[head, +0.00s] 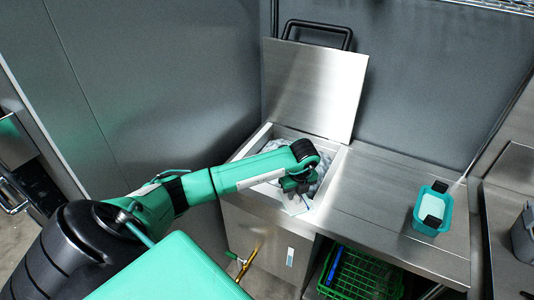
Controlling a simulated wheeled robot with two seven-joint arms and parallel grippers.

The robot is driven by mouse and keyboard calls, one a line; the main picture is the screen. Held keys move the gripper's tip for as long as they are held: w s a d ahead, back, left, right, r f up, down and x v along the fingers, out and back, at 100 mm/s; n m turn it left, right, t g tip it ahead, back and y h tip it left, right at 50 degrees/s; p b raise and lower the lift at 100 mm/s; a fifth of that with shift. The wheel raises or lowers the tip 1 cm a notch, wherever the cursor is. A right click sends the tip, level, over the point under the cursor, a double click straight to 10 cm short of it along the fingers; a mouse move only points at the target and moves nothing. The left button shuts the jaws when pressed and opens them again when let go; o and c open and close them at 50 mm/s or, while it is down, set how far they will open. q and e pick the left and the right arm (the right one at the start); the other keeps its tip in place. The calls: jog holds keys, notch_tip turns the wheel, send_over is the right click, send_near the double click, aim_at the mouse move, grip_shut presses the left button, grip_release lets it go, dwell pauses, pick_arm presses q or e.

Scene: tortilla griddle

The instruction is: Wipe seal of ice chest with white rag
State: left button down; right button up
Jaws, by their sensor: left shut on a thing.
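The ice chest (232,193) is set into the steel counter, with its steel lid (314,88) standing open against the wall. A pale seal (334,170) runs around its opening, and whitish ice (270,147) shows inside. My left gripper (296,188) reaches over the opening, near its front right part, pointing down. It is shut on the white rag (297,204), of which only a small pale part shows below the fingers. I cannot tell whether the rag touches the seal. The arm hides part of the opening. My right gripper is not in view.
The counter (375,190) between is clear. A green crate (365,275) sits on the shelf below. A brass tap (247,262) sticks out below the chest. Grey walls close the back.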

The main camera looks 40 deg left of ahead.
pick_arm(q)
jog(key=shift+r+p, duration=1.5)
jog(key=shift+r, duration=1.05)
